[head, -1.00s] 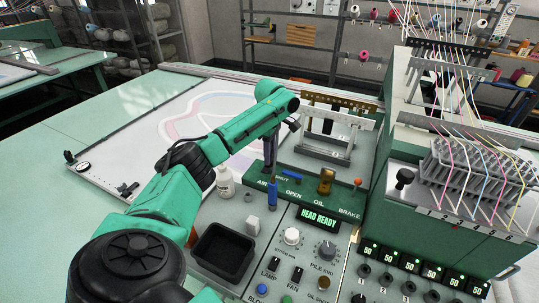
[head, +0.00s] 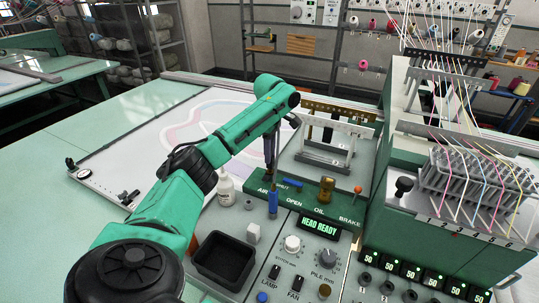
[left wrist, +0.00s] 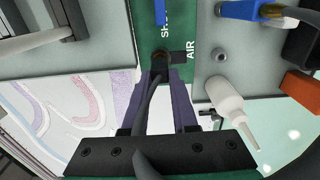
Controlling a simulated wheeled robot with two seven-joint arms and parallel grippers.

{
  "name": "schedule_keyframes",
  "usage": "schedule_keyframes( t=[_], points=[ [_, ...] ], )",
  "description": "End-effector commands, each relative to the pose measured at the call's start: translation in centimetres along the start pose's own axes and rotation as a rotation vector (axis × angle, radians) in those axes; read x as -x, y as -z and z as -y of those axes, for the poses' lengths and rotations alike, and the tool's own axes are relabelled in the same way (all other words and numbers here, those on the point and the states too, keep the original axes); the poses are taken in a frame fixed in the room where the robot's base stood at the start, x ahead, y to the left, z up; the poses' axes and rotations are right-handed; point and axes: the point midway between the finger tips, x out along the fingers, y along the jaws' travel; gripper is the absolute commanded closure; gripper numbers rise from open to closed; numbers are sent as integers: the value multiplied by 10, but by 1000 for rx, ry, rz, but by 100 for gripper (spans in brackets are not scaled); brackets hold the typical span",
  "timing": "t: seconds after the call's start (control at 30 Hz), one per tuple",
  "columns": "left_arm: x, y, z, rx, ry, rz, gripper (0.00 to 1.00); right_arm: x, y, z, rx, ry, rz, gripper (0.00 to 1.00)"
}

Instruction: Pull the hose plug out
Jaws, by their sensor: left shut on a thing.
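The dark hose plug (left wrist: 160,70) is at the AIR end of the green panel (left wrist: 150,35). A brass-coloured ring shows at its top end, and a dark hose runs from it back toward the wrist camera. My left gripper (head: 268,176) reaches down to the AIR mark in the head view. Its purple fingers in the left wrist view (left wrist: 163,78) are shut on the plug from both sides. I cannot tell whether the plug is still seated in its socket. The blue valve lever (head: 292,183) lies by the SHUT mark. My right gripper is not in view.
A white frame (head: 335,145) stands behind the panel. The green yarn machine (head: 425,235) rises at right.

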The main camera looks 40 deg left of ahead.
Motion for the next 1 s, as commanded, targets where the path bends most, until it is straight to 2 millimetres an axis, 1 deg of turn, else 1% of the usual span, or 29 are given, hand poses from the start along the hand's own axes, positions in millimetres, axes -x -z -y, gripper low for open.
schedule_keyframes(
  t=[0.03, 0.07, 0.1, 0.4, 0.53, 0.63, 0.7, 0.73, 0.8, 0.83, 0.9, 1.0],
  points=[
    [-2, -2, 1, -3, 5, 3, 66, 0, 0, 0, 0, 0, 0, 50],
    [-3, -2, 1, -3, 6, 3, 55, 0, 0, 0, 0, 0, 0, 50],
    [-3, -2, 1, -3, 7, 2, 39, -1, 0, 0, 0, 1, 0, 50],
    [-4, -1, 2, -3, 10, 2, 39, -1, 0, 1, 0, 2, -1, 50],
    [4, -2, 1, -3, 8, 2, 39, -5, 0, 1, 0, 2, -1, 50],
    [23, -2, 0, -4, 6, 5, 39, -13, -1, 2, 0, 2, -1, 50],
    [48, -2, -1, -3, 4, 4, 39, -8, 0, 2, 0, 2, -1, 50],
    [58, -2, -1, -2, 3, 3, 39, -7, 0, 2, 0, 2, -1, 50],
    [82, -1, -1, -3, 3, 0, 39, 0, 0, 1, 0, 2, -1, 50],
    [91, 0, -1, 0, 3, 0, 39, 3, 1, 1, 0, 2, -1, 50],
    [102, -1, -2, -3, 4, 0, 39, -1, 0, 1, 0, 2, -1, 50],
    [120, -1, -2, -1, 6, 2, 39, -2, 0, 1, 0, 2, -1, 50]
  ],
)
